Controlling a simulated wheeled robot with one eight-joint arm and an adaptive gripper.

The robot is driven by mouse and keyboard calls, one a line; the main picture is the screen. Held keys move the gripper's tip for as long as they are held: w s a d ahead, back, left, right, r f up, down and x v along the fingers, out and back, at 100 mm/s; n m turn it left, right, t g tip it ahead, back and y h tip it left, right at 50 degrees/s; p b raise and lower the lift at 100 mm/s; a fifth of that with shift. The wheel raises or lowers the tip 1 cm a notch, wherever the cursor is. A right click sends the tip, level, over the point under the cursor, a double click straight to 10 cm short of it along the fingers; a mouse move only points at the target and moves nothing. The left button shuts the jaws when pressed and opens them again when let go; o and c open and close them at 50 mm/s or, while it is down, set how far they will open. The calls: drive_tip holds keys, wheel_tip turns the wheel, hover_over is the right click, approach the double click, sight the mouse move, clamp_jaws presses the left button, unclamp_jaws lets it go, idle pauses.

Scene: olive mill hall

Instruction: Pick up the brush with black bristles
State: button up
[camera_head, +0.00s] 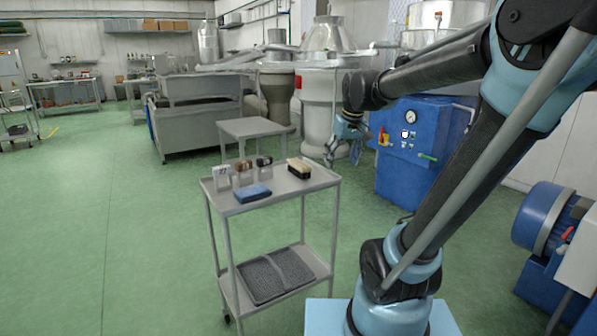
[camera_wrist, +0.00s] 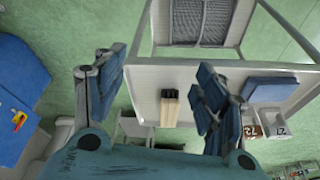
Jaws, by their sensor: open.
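The brush (camera_head: 299,168), with a pale tan body and a black part, lies on the right side of the trolley's top shelf (camera_head: 262,202). It also shows in the wrist view (camera_wrist: 170,108), seen between my spread fingers. My gripper (camera_head: 344,152) is open and empty. It hangs in the air to the right of the trolley and higher than the brush, apart from it. In the wrist view both blue fingers of my gripper (camera_wrist: 160,88) are wide apart. Nothing covers the brush.
A folded blue cloth (camera_head: 253,194) and several small containers with number cards (camera_head: 223,178) stand left of the brush. A dark ribbed mat (camera_head: 275,274) lies on the lower shelf. A grey table (camera_head: 251,128) stands behind; a blue machine (camera_head: 410,150) is to the right.

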drive_tip(key=w+a+r+n+y, duration=0.15)
drive_tip(key=w+a+r, duration=0.35)
drive_tip(key=w+a, duration=0.75)
approach(299, 162)
drive_tip(key=shift+n, duration=0.45)
drive_tip(key=x, duration=0.3)
drive_tip(key=s+x, duration=0.1)
drive_tip(key=x, duration=0.1)
drive_tip(key=shift+w+a+f, duration=0.1)
drive_tip(key=shift+a+f, duration=0.05)
drive_tip(key=shift+f, duration=0.1)
drive_tip(key=shift+w+x, duration=0.1)
drive_tip(key=shift+x, duration=1.1)
drive_tip(key=shift+w+x, duration=0.15)
drive_tip(key=shift+x, duration=1)
drive_tip(key=shift+w+f, duration=0.1)
drive_tip(key=shift+f, duration=0.2)
drive_tip(key=shift+f, duration=0.25)
drive_tip(key=c, duration=1.2)
